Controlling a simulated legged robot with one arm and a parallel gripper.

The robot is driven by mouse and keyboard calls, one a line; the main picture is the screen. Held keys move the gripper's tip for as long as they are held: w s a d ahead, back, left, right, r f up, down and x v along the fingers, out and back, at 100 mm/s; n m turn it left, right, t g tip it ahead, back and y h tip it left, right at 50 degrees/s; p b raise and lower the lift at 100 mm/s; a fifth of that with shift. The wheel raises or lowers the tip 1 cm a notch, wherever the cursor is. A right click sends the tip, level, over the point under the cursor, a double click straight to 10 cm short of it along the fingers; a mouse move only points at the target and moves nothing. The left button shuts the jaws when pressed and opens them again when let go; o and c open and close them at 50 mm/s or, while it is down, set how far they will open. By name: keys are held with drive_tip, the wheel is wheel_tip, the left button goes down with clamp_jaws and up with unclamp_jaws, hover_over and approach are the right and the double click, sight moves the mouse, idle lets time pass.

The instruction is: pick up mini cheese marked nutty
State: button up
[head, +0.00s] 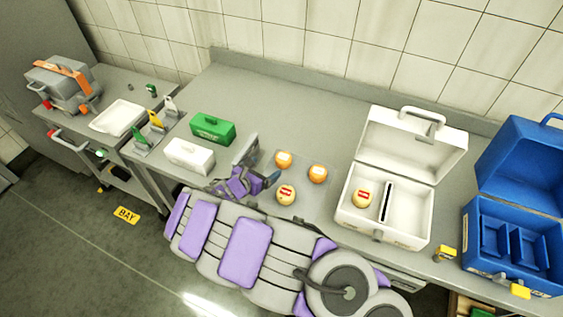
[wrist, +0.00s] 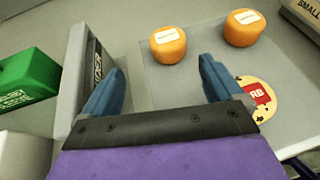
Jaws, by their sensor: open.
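Two orange mini cheeses with white labels sit on the counter in the head view, one (head: 283,159) farther back and one (head: 317,173) to the right. They also show in the wrist view, at left (wrist: 168,45) and right (wrist: 243,28); their label words are too small to read. A pale mini cheese (head: 285,195) with a red label lies nearer; in the wrist view (wrist: 262,92) its label shows "RB". Another red-labelled cheese (head: 362,198) is inside the white case. My gripper (head: 259,174) is open and empty left of the cheeses; its fingers (wrist: 160,72) frame bare surface.
A grey upright panel (wrist: 92,70) with partly hidden lettering stands close beside my left finger. Green (head: 212,129) and white (head: 190,155) boxes lie left. The open white case (head: 408,145) and blue case (head: 520,160) stand right. The counter behind the cheeses is clear.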

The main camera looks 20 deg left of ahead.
sight(280, 160)
drive_tip(key=x, duration=0.3)
drive_tip(key=shift+s+d, duration=0.1)
drive_tip(key=shift+d, duration=0.1)
drive_tip(key=shift+w+d+b, duration=0.45)
drive_tip(key=shift+w+d, duration=0.15)
drive_tip(key=shift+w, duration=0.1)
drive_tip(key=x, duration=0.1)
drive_tip(key=b+x, duration=0.1)
drive_tip(key=x, duration=0.1)
drive_tip(key=shift+w+f, duration=0.1)
drive_tip(key=shift+f, duration=0.35)
drive_tip(key=shift+w+f, duration=0.15)
drive_tip(key=shift+w, duration=0.35)
drive_tip(key=shift+d, duration=0.1)
drive_tip(key=shift+d, duration=0.15)
drive_tip(key=shift+c, duration=1)
drive_tip(key=c, duration=1)
